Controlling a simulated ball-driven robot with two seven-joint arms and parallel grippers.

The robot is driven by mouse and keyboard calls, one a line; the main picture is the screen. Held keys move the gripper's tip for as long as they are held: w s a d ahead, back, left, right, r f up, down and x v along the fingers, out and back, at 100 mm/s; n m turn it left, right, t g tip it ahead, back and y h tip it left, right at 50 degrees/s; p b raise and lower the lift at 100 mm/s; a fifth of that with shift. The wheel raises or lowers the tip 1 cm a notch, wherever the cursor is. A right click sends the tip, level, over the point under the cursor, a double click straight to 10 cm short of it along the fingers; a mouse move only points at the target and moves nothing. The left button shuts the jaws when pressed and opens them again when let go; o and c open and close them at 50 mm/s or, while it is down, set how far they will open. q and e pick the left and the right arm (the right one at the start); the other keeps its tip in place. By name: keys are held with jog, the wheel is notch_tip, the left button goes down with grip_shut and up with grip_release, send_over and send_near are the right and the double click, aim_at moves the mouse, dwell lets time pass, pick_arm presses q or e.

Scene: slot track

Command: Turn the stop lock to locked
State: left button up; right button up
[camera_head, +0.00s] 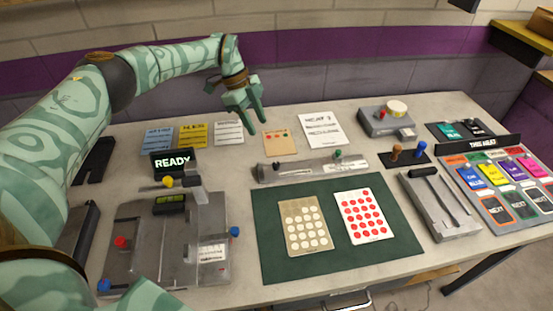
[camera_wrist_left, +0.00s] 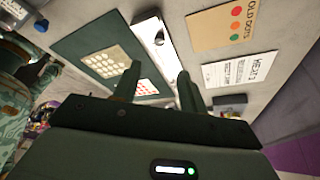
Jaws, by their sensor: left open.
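My left gripper (camera_head: 251,112) is open and empty in the head view. It hangs above the back of the table, behind a grey slotted track (camera_head: 308,170). The track has a dark knob (camera_head: 276,165) near its left end and a green knob (camera_head: 337,154) near its right end. In the left wrist view the two fingers of my left gripper (camera_wrist_left: 157,82) are apart, and the track (camera_wrist_left: 154,48) with a dark knob (camera_wrist_left: 160,38) lies beyond them. I cannot tell which part is the stop lock or its setting. My right gripper is not seen.
A grey machine (camera_head: 155,255) with coloured knobs and a READY sign (camera_head: 172,161) stand at left. A green mat (camera_head: 340,255) with two dotted cards lies in front of the track. A grey slider unit (camera_head: 455,222) and a card rack (camera_head: 480,145) are at right.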

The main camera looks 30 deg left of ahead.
aim_at(276, 164)
pick_arm(q)
jog(key=b+x, duration=0.2)
jog(key=x, duration=1.1)
jog(key=shift+d+f+b, duration=0.1)
jog(key=shift+f+b, duration=0.05)
jog(key=shift+b, duration=0.2)
jog(key=shift+d+f, duration=0.2)
jog(key=shift+f, duration=0.2)
grip_shut()
